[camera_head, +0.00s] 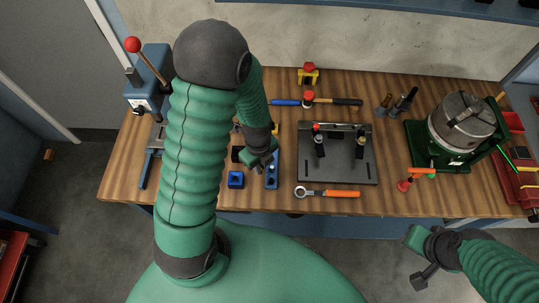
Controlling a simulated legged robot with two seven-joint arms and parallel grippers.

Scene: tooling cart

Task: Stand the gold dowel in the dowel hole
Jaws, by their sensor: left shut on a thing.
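My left gripper (262,160) is over the left-middle of the wooden bench, at a long blue block (271,181) with dark round holes in its top. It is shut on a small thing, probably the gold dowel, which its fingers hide. I cannot tell which hole is the dowel hole, or whether the held thing touches the block. My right gripper (416,240) is off the bench's front edge at the lower right, away from the block; its fingers are too unclear to judge.
A small blue block (236,180) sits just left of the long one. A dark plate (337,170) with upright clamps and an orange-handled wrench (330,193) lie to the right. A blue press (150,82) stands left, a green machine (455,130) right. A hammer (330,102) lies behind.

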